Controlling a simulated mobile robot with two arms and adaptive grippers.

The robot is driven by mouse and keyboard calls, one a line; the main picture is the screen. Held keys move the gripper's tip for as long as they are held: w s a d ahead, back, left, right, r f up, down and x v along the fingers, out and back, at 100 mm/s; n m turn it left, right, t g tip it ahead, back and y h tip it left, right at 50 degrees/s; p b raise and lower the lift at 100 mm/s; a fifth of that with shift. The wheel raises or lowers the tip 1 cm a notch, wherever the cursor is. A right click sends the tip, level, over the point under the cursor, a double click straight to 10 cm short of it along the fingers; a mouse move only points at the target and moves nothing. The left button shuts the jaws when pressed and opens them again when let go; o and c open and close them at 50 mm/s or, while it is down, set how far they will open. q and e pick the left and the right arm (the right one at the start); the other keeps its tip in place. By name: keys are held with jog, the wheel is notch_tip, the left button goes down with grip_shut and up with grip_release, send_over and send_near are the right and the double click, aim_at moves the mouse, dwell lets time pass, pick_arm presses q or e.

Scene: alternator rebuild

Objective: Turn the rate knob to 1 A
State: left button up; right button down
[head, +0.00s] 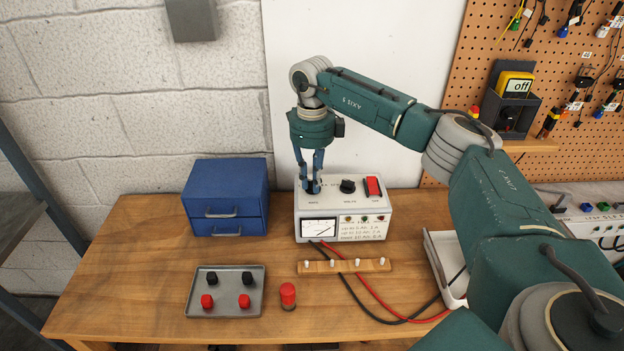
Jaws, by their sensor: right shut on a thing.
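The charger (348,208) is a pale box with a meter (319,228) on its front. It stands on the wooden bench in the middle of the head view. My right gripper (312,186) points down over the left part of its top. It is shut on the rate knob, which is mostly hidden between the fingers, so its setting cannot be read. A second black knob (348,186) sits to the right of it, then a red switch (373,186). My left gripper is not in view.
A blue drawer box (228,190) stands left of the charger. In front are a grey tray (226,307) with red and black caps, a red cylinder (288,295) and a wooden strip (344,267) with white pegs. Red and black leads (385,308) cross the bench. A white tray (436,263) stands right.

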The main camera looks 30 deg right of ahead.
aim_at(312, 183)
jog(key=shift+w+r, duration=0.1)
jog(key=c, duration=1.7)
grip_release()
jog(key=shift+o, duration=0.2)
notch_tip(312, 183, up, 12)
